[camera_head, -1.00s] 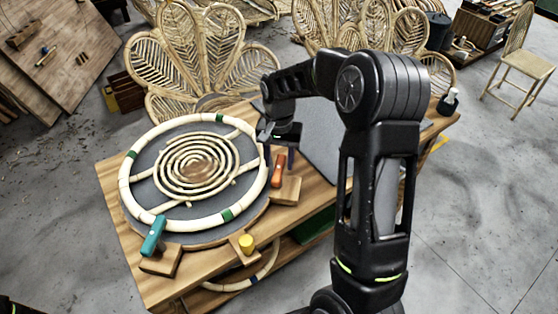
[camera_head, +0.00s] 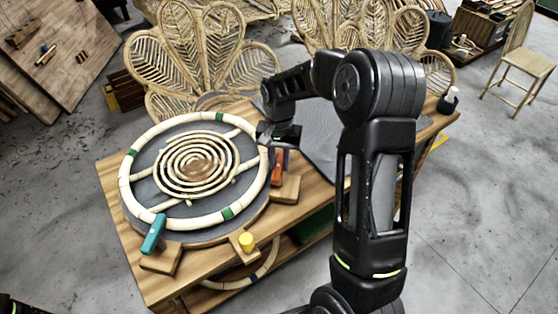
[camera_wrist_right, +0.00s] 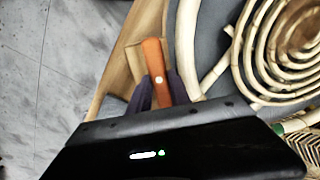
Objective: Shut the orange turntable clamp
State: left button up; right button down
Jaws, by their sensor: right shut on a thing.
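The orange clamp (camera_head: 277,172) stands on a wooden block at the right edge of the round turntable (camera_head: 150,193). A rattan ring (camera_head: 176,222) with a coiled spiral lies on the turntable. My right gripper (camera_head: 281,154) is over the clamp from behind. In the right wrist view the clamp (camera_wrist_right: 154,62) lies between the two dark fingers (camera_wrist_right: 159,92), and the gripper is shut on it. The clamp's lower handle end is partly hidden by the gripper there. My left gripper is not in view.
A teal clamp (camera_head: 154,234) stands at the turntable's front left, and a yellow knob (camera_head: 246,241) sits on a block at its front. The wooden table (camera_head: 113,185) has a grey sheet (camera_head: 325,140) on its right part. Rattan chair backs (camera_head: 190,55) stand behind.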

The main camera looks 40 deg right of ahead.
jog(key=shift+m, duration=0.3)
jog(key=m+b, duration=0.1)
jog(key=m, duration=0.6)
jog(key=shift+s+m, duration=0.15)
jog(key=shift+m, duration=0.25)
jog(key=m+p, duration=0.1)
jog(key=m, duration=0.3)
jog(key=shift+s+r+m, duration=0.1)
jog(key=shift+m, duration=0.2)
jog(key=m+p, duration=0.2)
jog(key=m, duration=0.3)
jog(key=shift+s+p, duration=0.1)
jog(key=shift+p, duration=0.3)
jog(key=c, duration=1.2)
grip_release()
